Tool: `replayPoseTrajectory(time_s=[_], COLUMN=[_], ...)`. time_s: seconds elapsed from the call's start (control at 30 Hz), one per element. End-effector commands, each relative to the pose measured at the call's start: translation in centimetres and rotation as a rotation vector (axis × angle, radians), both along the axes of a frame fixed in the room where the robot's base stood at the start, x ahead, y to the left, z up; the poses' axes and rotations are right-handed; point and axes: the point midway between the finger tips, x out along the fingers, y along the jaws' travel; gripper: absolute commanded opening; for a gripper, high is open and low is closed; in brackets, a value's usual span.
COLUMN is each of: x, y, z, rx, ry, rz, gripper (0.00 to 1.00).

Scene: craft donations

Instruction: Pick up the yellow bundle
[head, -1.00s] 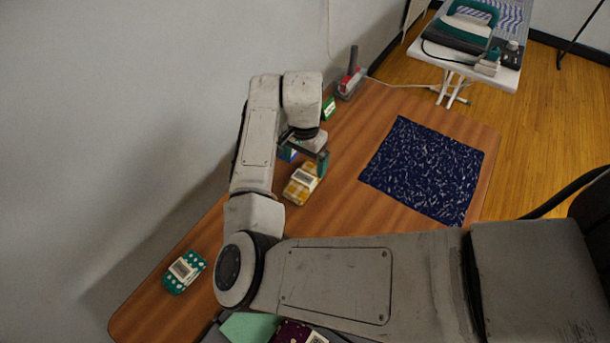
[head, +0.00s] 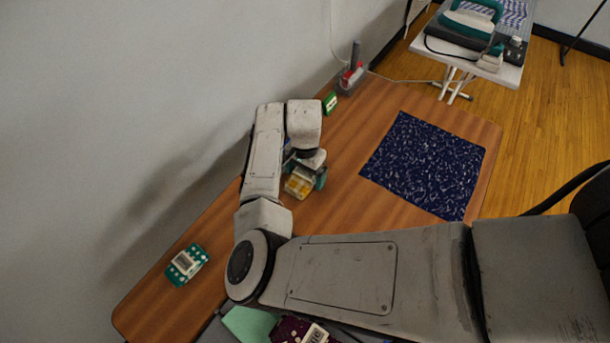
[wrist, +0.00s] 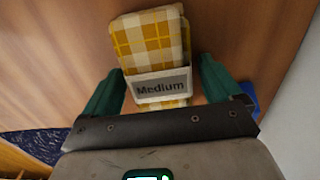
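The yellow bundle (wrist: 152,40) is a yellow-and-white checked folded cloth with a white band reading "Medium". It lies on the wooden table; in the head view it shows (head: 298,186) just below my gripper. My gripper (wrist: 160,78) is open, its two green fingers on either side of the bundle's banded part, with a visible gap at each side. In the head view my gripper (head: 305,176) is low over the table and partly hides the bundle.
A teal dotted bundle (head: 187,264) lies at the table's near left. A green bundle (head: 330,102) is behind my arm, and a blue thing (wrist: 250,96) is beside my right finger in the wrist view. A navy patterned cloth (head: 424,165) lies flat on the right.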

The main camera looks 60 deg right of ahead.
Motion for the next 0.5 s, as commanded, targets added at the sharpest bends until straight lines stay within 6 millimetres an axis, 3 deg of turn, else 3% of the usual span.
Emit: replayPoseTrajectory(time_s=[0.07, 0.5], x=[0.01, 0.02], y=[0.0, 0.0], z=[0.02, 0.05], rx=[0.0, 0.0], ry=[0.0, 0.0], rz=[0.0, 0.0], gripper=[0.84, 0.42])
